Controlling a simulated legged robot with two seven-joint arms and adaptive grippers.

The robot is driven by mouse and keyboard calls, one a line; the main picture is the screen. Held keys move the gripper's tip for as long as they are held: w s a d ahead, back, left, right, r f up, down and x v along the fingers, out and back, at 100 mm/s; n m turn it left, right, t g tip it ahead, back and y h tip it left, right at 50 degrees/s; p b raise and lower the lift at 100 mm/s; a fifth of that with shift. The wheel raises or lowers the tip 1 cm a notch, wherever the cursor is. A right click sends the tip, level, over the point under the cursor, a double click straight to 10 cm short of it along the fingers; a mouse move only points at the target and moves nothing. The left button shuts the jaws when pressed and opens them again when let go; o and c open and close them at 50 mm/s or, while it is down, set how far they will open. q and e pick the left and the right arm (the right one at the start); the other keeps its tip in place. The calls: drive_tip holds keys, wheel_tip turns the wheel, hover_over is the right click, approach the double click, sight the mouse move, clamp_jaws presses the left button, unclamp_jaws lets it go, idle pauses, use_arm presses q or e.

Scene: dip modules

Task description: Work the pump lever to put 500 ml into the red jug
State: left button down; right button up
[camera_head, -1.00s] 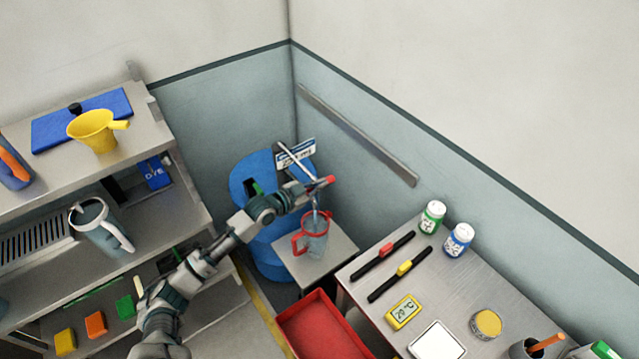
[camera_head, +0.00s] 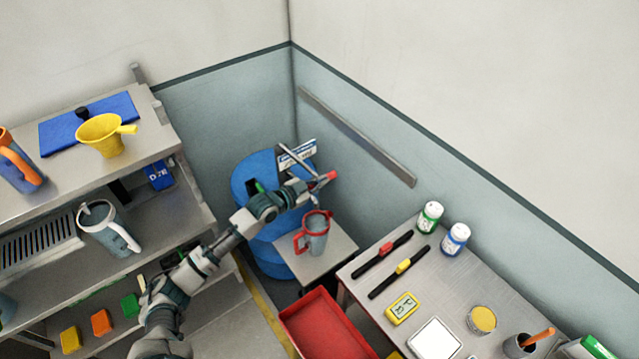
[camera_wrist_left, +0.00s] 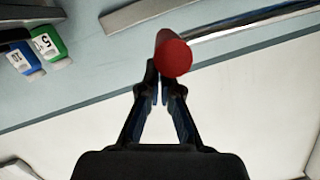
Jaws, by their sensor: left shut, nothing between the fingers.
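The red jug (camera_head: 316,240), a clear grey body with red rim and handle, stands upright on a small metal stand (camera_head: 340,258) beside the blue drum (camera_head: 248,172). Its liquid level is too small to read. The pump lever's red grip (camera_head: 325,175) points right above the jug; it also shows in the wrist view (camera_wrist_left: 174,57) with its metal rod. My left gripper (camera_head: 313,184) is shut and empty, its fingertips (camera_wrist_left: 160,88) right by the red grip; I cannot tell whether they touch it. My right gripper is out of view.
A metal bench at right holds two white-capped bottles (camera_head: 431,216), two dark bars and a yellow device (camera_head: 402,308). A red tray (camera_head: 325,325) lies below it. Walls close in behind the drum.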

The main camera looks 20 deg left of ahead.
use_arm(q)
drive_tip(key=b+v, duration=0.2)
drive_tip(key=v, duration=0.8)
drive_tip(key=shift+d+r, duration=0.25)
drive_tip(key=shift+r, duration=0.15)
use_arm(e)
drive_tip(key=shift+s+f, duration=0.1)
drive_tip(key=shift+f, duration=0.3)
use_arm(q)
drive_tip(key=shift+s, duration=0.1)
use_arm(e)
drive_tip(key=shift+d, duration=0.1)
use_arm(q)
drive_tip(key=w+a+r+n+h+p, duration=0.1)
drive_tip(key=w+a+r+n, duration=0.1)
drive_tip(key=r, duration=0.4)
drive_tip(key=w+a+r+n+g+p, duration=0.1)
drive_tip(key=w+a+r+n+p, duration=0.1)
drive_tip(key=r, duration=0.4)
drive_tip(key=shift+a+n+g+h+p, duration=0.35)
drive_tip(key=shift+a+n, duration=0.25)
drive_tip(key=shift+a, duration=0.2)
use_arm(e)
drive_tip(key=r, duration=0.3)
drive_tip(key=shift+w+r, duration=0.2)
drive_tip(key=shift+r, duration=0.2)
use_arm(q)
drive_tip(key=shift+w, duration=0.1)
